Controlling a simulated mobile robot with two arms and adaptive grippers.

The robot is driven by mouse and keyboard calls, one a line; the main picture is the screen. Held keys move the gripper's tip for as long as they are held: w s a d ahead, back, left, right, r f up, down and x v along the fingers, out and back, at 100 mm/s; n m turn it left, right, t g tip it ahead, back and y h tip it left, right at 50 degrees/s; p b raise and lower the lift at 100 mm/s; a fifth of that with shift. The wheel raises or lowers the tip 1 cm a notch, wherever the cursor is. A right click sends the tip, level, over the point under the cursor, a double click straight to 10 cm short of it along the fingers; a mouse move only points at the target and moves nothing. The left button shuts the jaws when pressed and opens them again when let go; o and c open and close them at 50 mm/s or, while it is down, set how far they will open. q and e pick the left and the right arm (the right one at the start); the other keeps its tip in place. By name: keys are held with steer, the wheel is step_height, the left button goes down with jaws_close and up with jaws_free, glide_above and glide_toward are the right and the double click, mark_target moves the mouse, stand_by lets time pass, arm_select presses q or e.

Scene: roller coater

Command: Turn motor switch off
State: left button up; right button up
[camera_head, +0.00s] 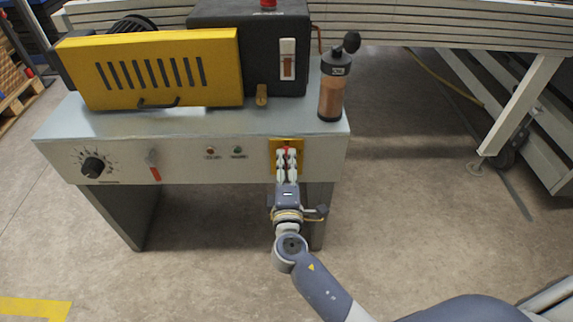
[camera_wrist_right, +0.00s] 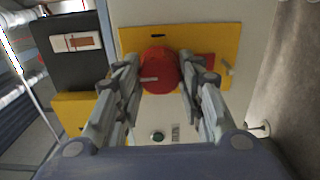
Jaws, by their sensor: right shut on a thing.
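The motor switch is a red rotary knob on a yellow plate (camera_head: 273,157), at the right end of the machine's front panel in the head view. In the right wrist view the red knob (camera_wrist_right: 160,70) sits between the two fingers, with a pale mark on its face. The yellow plate (camera_wrist_right: 205,38) shows behind it. My right gripper (camera_head: 287,154) reaches up to the panel and is shut on the knob; it also shows in the right wrist view (camera_wrist_right: 158,85). In the head view the fingers hide most of the knob. My left gripper is not in view.
The panel (camera_head: 120,165) also carries a black dial (camera_head: 93,167), a red-tipped lever (camera_head: 154,172) and small indicators. A yellow vented cover (camera_head: 160,70) and a bottle (camera_head: 332,92) stand on top. The floor in front is clear.

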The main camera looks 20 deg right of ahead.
steer(key=o, duration=1.1)
steer(key=shift+c, duration=0.2)
steer(key=shift+s, duration=0.1)
steer(key=v, duration=1.2)
steer(key=shift+d, duration=0.1)
